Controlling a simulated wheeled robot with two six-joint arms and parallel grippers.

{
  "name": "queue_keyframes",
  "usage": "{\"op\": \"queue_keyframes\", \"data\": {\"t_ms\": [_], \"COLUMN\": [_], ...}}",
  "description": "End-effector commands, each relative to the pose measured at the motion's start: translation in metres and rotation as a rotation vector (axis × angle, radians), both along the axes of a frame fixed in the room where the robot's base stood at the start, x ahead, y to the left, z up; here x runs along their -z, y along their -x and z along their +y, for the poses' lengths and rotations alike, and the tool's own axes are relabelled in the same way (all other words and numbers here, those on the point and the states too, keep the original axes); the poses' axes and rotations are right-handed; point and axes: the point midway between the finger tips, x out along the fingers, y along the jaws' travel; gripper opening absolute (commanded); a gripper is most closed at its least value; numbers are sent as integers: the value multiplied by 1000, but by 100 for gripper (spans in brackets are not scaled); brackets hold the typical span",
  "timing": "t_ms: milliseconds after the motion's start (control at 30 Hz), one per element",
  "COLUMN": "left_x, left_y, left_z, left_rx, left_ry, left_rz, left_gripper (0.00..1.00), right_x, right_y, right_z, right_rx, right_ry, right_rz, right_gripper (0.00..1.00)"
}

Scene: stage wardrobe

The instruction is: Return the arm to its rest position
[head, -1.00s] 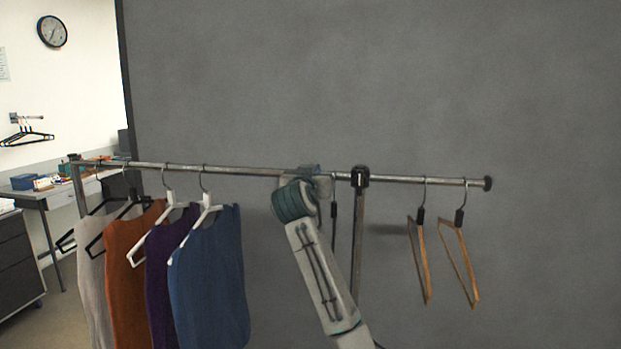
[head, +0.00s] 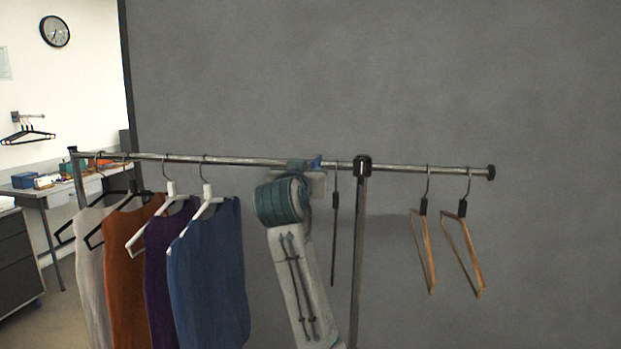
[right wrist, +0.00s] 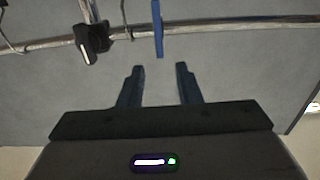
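My right arm rises from the bottom middle of the head view, its wrist just below the rail (head: 235,160). Its fingers are hidden there behind the wrist. In the right wrist view, my right gripper (right wrist: 158,72) is open, its two dark blue fingers apart with nothing between them. A narrow blue strip (right wrist: 157,28) crosses the rail just beyond the fingertips, with a visible gap. A small blue piece (head: 316,162) also shows at the rail beside my wrist in the head view. My left gripper is not in view.
Grey, orange, purple and blue garments (head: 208,270) hang left of my arm. A thin dark hanger (head: 334,240) hangs close on its right, beside the rail's upright post (head: 358,250). Two wooden hangers (head: 424,250) hang farther right. A desk (head: 50,192) stands at far left.

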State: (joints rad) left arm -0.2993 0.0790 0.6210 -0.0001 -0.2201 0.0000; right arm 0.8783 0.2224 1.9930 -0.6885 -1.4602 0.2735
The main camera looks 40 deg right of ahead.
Motion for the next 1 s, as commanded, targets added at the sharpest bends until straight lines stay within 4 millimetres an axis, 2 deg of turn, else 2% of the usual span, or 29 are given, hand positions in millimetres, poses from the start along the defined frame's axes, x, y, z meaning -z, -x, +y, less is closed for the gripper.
{"op": "queue_keyframes", "data": {"t_ms": [200,767,867,967,1000], "left_x": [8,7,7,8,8], "left_y": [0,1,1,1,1], "left_z": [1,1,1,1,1], "left_rx": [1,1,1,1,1], "left_ry": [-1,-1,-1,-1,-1], "left_rz": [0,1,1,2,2], "left_gripper": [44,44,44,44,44], "right_x": [0,0,14,51,73], "right_y": [12,12,1,-27,-41], "right_z": [14,15,15,18,19], "right_rx": [0,0,-13,-50,-72], "right_ry": [-1,1,9,31,41], "right_rz": [-1,2,35,117,160], "right_gripper": [31,31,31,31,31]}}
